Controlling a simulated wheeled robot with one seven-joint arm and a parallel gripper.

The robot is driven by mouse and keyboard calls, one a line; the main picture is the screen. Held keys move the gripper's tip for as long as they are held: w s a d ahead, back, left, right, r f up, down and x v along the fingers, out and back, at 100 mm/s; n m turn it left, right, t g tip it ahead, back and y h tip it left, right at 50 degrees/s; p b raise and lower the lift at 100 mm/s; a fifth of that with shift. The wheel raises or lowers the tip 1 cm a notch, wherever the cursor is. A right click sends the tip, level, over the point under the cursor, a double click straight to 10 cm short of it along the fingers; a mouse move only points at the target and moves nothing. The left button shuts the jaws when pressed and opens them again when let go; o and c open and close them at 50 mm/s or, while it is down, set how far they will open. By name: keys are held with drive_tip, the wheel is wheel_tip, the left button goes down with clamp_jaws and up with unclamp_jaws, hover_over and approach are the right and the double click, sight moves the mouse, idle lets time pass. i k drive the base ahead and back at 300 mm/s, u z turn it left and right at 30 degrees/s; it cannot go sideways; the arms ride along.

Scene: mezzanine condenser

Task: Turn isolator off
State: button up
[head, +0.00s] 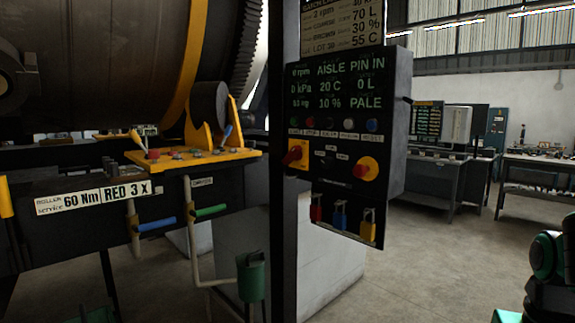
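A dark control panel (345,120) stands on a post in the middle of the head view. At its left is a red rotary handle (294,155) on a yellow plate (305,158), which looks like the isolator. The handle appears tilted, but the view is too small and oblique to read its position marks. To its right is a red knob on a round yellow plate (368,168), like an emergency stop. My gripper is not in view, and nothing is seen touching the panel.
Small coloured buttons (330,122) and red, blue and yellow padlocks (341,217) are on the panel. A yellow-topped console (190,155) with levers and a large drum (100,60) stand left. Workbenches (440,170) are behind right. Floor (430,270) right of the panel is clear.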

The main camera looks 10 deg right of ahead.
sight(296, 153)
drive_tip(key=u, duration=0.3)
drive_tip(key=i, duration=0.85)
drive_tip(key=u, duration=0.25)
